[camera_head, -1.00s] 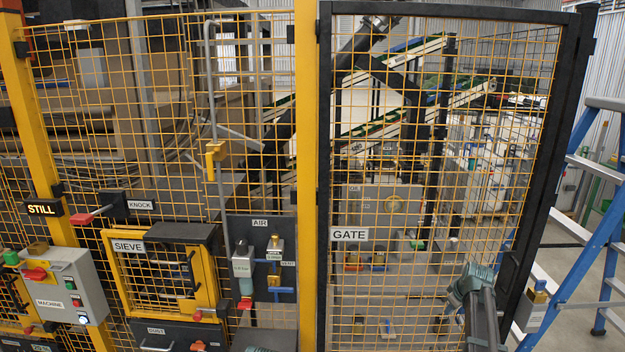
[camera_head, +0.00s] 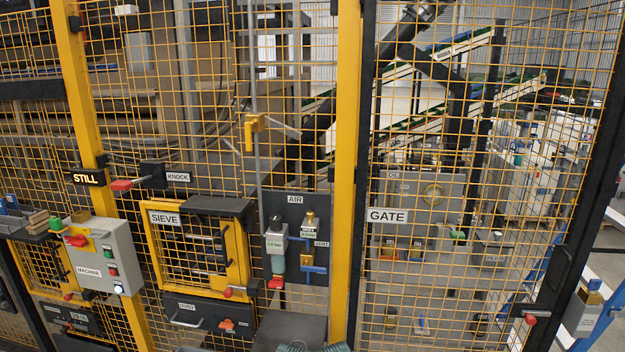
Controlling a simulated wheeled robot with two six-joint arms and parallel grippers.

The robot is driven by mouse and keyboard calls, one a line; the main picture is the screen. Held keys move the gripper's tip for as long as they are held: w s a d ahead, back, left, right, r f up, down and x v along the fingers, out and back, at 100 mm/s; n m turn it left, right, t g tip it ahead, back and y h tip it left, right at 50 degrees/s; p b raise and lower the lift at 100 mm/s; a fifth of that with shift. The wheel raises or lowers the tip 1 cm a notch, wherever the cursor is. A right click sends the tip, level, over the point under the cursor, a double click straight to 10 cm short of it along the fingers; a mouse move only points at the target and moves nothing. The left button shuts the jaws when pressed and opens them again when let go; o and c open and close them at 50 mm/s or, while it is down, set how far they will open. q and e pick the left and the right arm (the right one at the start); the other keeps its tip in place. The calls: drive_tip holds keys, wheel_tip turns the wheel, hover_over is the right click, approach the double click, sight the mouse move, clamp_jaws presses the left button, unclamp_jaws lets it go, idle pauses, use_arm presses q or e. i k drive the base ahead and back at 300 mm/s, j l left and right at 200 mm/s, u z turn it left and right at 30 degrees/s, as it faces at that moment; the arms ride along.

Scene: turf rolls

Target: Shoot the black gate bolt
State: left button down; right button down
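The gate (camera_head: 388,216) is a yellow mesh panel in a black frame, labelled GATE, and looks closed. Low on its right side is a black fitting (camera_head: 546,300) with a red knob (camera_head: 530,320) at its lower left, which looks like the gate bolt. I cannot tell how far its bar is across. Small teal and grey parts, apparently of my own arm, show at the bottom edge left of the gate. Neither gripper's fingers can be seen, and nothing of mine is at the bolt.
A grey box with a brass top (camera_head: 583,312) hangs right of the gate post, near a blue ladder (camera_head: 608,318). Left of the gate are the AIR panel (camera_head: 294,235), SIEVE hatch (camera_head: 198,250), KNOCK lever (camera_head: 122,184) and MACHINE box (camera_head: 105,255). Mesh fencing spans the front.

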sight(530, 319)
drive_tip(key=z, duration=1.45)
drive_tip(key=i+j, duration=0.15)
drive_tip(key=i, duration=0.45)
drive_tip(key=i+j, duration=0.1)
drive_tip(key=i, duration=0.5)
drive_tip(key=i+z, duration=0.05)
